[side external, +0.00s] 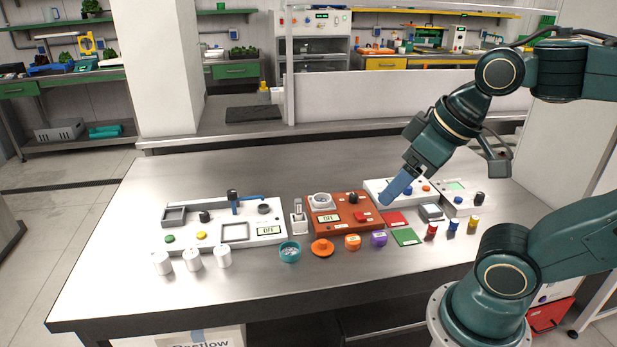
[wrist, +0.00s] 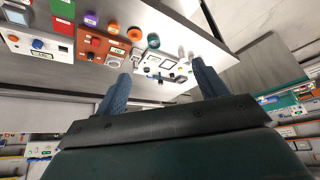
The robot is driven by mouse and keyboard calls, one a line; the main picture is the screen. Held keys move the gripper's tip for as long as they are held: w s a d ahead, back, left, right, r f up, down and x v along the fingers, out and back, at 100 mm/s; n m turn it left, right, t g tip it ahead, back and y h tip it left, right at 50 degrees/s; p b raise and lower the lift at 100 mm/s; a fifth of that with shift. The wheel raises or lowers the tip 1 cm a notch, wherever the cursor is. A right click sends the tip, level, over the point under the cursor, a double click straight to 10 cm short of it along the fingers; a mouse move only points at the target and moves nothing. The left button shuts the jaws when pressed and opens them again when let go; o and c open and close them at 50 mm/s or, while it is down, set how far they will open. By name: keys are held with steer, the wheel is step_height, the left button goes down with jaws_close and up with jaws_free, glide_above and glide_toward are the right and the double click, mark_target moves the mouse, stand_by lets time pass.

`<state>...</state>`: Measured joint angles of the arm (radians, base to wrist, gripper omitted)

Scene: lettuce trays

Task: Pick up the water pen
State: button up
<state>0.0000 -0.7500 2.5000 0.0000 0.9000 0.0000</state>
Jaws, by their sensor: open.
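My gripper (side external: 386,200) hangs above the right part of the steel bench, pointing down and left, with its blue fingers over the area by the red and white panels. In the wrist view my gripper (wrist: 161,69) has its two fingers wide apart, with nothing between them. No object is clearly recognisable as the water pen. A small white upright holder (side external: 299,224) stands between the white panel and the orange-red panel, with a slim pale item (side external: 297,205) in it that may be the pen. My gripper is well to the right of it.
A long white panel (side external: 215,237) with knobs and a display lies at left, and an orange-red panel (side external: 340,228) in the middle. White cylinders (side external: 193,259), a teal cup (side external: 290,252) and small coloured jars stand along the front. The bench's left front (side external: 110,280) is clear.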

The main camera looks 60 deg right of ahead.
steer(key=c, duration=0.6)
steer(key=shift+o, duration=0.2)
steer(key=m+g, duration=0.6)
steer(key=m, duration=1.4)
glide_above(300, 200)
step_height(300, 200, down, 12)
steer(key=shift+f, duration=4.35)
